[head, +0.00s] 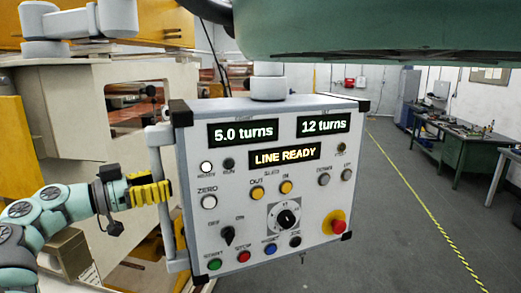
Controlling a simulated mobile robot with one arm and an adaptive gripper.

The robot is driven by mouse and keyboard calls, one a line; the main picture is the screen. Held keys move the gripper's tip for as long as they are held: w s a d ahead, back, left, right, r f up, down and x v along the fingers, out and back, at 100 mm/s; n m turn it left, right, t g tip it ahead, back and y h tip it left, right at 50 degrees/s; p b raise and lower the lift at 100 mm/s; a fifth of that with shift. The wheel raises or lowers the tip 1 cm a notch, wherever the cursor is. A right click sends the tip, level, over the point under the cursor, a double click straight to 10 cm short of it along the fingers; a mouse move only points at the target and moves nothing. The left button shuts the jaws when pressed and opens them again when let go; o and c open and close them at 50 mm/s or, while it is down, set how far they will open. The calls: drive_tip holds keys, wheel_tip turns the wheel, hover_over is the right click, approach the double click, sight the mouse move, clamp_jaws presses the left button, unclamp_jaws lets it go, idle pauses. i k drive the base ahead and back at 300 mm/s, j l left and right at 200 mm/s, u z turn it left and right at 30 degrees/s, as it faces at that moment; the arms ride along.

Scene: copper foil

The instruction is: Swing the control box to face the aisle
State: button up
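The control box (262,190) is a light grey panel with black corners, hanging from a pale round joint (268,85). Its front faces my camera, turned slightly. Its displays read "5.0 turns", "12 turns" and "LINE READY". A pale vertical handle (167,235) runs along its left side. My gripper (152,194), with yellow ridged fingers, reaches in from the left at the handle's mid-height. The yellow fingers overlap the handle and hide part of it. The far finger is hidden, so I cannot tell whether they are closed on it.
A red stop knob (336,225) sticks out at the panel's lower right. A beige machine housing (75,110) stands behind on the left. A yellow floor line (430,215) runs along the open grey floor on the right. A green workbench (455,140) stands beyond it.

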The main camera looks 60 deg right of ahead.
sight(254, 224)
drive_tip(key=k, duration=0.9)
